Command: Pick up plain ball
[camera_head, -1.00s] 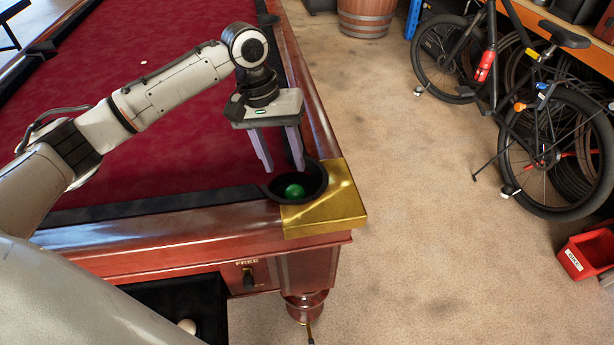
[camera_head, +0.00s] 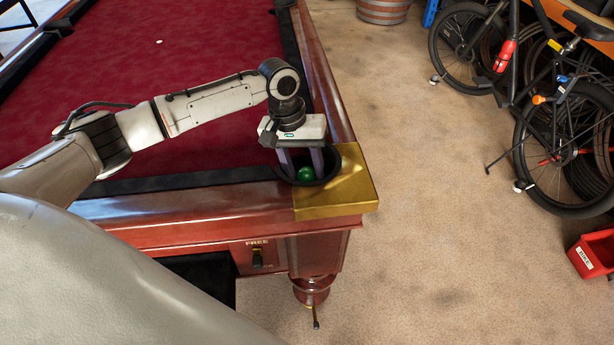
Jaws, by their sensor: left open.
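A plain green ball (camera_head: 306,174) sits in the black corner pocket (camera_head: 326,181) of the pool table. My left gripper (camera_head: 302,166) points down into the pocket, its two pale fingers apart. One finger is left of the ball and the other is behind it or to its right; I cannot tell whether they touch it. The gripper body hides part of the pocket. My right gripper is not in view.
The pool table has a red cloth (camera_head: 200,90), wooden rails and a brass corner plate (camera_head: 345,190) by the pocket. A small white ball (camera_head: 159,41) lies far off on the cloth. A bicycle (camera_head: 530,100) and a red bin (camera_head: 594,252) stand at the right. The floor between is clear.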

